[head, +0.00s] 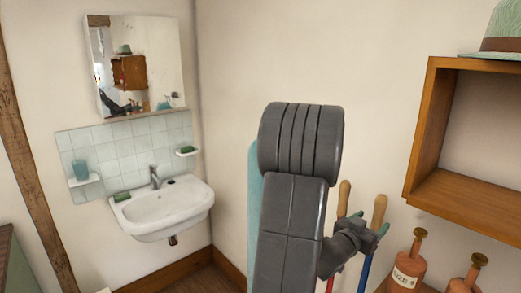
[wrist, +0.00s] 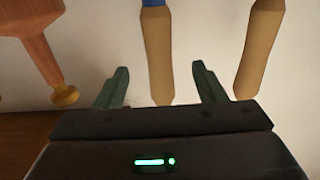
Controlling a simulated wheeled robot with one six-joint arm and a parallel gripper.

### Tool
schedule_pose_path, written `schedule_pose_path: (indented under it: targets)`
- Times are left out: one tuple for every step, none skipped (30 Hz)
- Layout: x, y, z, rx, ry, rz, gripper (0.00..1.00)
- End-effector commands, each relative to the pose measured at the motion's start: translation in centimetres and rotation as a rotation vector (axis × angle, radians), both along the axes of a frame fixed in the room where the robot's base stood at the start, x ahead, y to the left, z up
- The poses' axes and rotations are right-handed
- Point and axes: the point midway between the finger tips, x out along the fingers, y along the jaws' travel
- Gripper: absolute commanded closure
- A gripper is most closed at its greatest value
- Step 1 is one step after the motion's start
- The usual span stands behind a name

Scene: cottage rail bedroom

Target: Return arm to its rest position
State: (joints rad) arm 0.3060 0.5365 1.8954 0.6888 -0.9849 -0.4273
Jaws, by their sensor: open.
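My arm rises in the middle of the head view and bends down to my gripper (head: 370,228) at its lower right. In the wrist view my gripper (wrist: 160,84) shows two green fingers spread apart, open, with nothing clamped. Two wooden handles are close by in the head view: one (head: 344,195) above a red shaft and one (head: 379,210) above a blue shaft. In the wrist view one handle (wrist: 157,55) appears between the fingers and another (wrist: 260,45) to their right. I cannot tell how far the handles are from the fingers.
Terracotta bottles (head: 408,268) stand at the lower right, below a wooden wall shelf (head: 425,165) with a green hat (head: 500,30) on top. A white sink (head: 160,212) and a mirror cabinet (head: 140,65) are on the left.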

Motion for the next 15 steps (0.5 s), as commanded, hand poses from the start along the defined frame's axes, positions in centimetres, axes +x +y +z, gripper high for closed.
schedule_pose_path:
  targets:
    - [0.6, -0.9, 0.2, -0.001, 0.001, -0.004, 0.36]
    - [1.0, -1.3, 0.2, 0.000, 0.001, -0.004, 0.36]
    - [1.5, -1.8, 0.2, 0.000, 0.001, -0.002, 0.36]
    - [1.8, -2.3, 0.2, 0.000, 0.001, -0.002, 0.36]
    - [2.2, -2.7, 0.2, 0.001, 0.001, -0.003, 0.36]
    - [2.6, -3.3, 0.3, 0.001, 0.001, -0.003, 0.36]
    - [3.0, -3.7, 0.3, 0.000, 0.000, -0.002, 0.36]
    - [3.4, -4.1, 0.2, 0.001, 0.001, -0.002, 0.36]
    - [3.8, -4.6, 0.2, 0.000, 0.000, -0.002, 0.36]
    - [3.6, -4.4, -1.4, 0.001, 0.003, -0.001, 0.36]
    - [3.6, -4.3, -2.1, 0.001, 0.003, -0.001, 0.36]
    - [3.6, -4.3, -2.9, 0.001, 0.003, 0.000, 0.36]
    - [3.6, -4.2, -3.4, 0.002, 0.003, 0.000, 0.36]
    - [3.6, -4.2, -3.9, 0.001, 0.002, 0.000, 0.36]
    - [3.6, -4.2, -4.7, 0.000, 0.003, 0.000, 0.36]
